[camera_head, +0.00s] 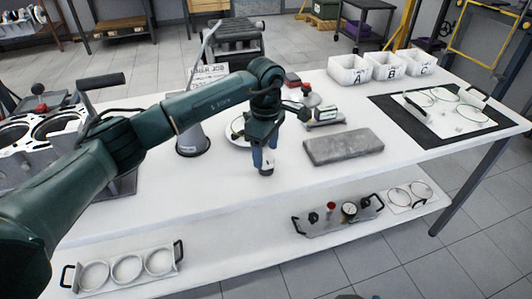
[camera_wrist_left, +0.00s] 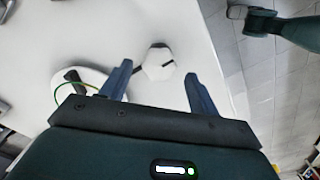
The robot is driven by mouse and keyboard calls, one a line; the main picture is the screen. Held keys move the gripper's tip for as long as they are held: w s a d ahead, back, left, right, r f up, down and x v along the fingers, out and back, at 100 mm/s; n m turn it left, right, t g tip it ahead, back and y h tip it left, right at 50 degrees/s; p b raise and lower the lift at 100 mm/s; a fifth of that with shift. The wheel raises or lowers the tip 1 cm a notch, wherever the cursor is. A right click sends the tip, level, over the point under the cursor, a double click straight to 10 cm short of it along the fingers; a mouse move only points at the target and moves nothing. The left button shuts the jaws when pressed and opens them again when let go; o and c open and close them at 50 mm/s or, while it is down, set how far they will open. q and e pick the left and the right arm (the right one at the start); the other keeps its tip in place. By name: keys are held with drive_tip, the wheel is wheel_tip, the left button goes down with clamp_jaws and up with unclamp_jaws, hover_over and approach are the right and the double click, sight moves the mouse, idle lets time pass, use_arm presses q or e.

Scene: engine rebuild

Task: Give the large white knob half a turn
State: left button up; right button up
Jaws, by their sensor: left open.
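In the head view my left gripper (camera_head: 264,160) points down over the middle of the white table. A small dark and white piece shows right at its fingertips there, mostly hidden by them.
A grey block (camera_head: 343,147) lies right of the gripper on the white table (camera_head: 220,185). White bins (camera_head: 349,70) and a black mat (camera_head: 390,108) are farther right. The table front is clear.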

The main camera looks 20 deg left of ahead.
use_arm(q)
drive_tip(key=shift+f, duration=1)
drive_tip(key=c, duration=1)
drive_tip(key=shift+n, duration=0.4)
